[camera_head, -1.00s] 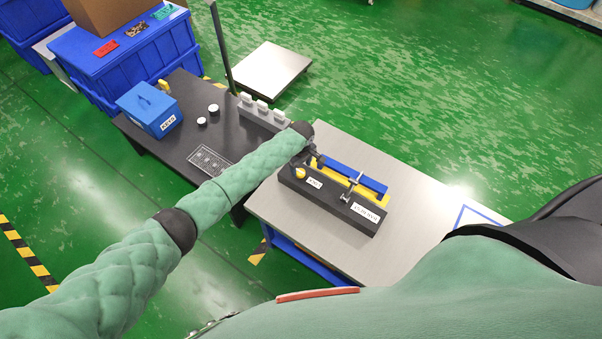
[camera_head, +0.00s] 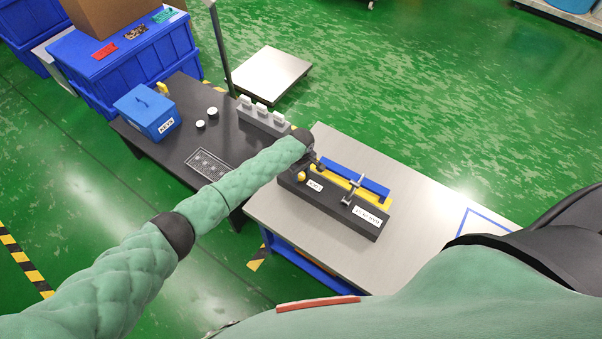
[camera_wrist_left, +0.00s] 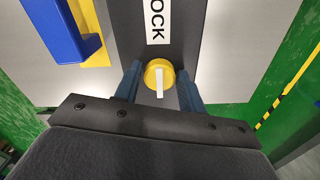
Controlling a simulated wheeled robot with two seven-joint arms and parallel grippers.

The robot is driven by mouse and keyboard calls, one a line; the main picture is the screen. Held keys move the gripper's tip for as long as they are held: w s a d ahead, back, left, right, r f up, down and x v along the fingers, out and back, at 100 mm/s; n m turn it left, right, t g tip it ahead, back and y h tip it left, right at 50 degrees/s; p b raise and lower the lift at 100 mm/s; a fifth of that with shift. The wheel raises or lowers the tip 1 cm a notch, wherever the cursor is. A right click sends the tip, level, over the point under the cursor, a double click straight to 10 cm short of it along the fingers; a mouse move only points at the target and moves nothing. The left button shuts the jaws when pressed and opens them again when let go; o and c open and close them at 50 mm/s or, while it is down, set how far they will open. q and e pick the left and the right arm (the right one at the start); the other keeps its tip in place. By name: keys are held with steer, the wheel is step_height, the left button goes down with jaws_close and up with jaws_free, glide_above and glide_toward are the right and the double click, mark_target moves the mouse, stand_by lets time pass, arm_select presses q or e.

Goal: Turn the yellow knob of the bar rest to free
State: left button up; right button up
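The bar rest (camera_head: 340,215) is a dark block with a blue bar (camera_head: 352,180) and a yellow strip, standing on the light table. Its yellow knob (camera_head: 301,176) is at the left end, beside a small label. In the left wrist view the knob (camera_wrist_left: 151,73) is round with a white pointer mark, which points away from the label ending in "OCK" (camera_wrist_left: 157,20). My left gripper (camera_head: 312,166) is at the knob. In the wrist view its two fingers (camera_wrist_left: 158,80) stand apart on either side of the knob; contact cannot be told. My right gripper is out of view.
A metal clamp piece (camera_head: 352,190) stands across the bar. The dark table (camera_head: 185,135) to the left holds a blue box (camera_head: 147,112), white pieces and a grey rack (camera_head: 263,118). The light table (camera_head: 420,235) is clear right of the rest.

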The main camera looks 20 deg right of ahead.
arm_select(q)
steer(key=c, duration=0.6)
steer(key=shift+o, duration=0.2)
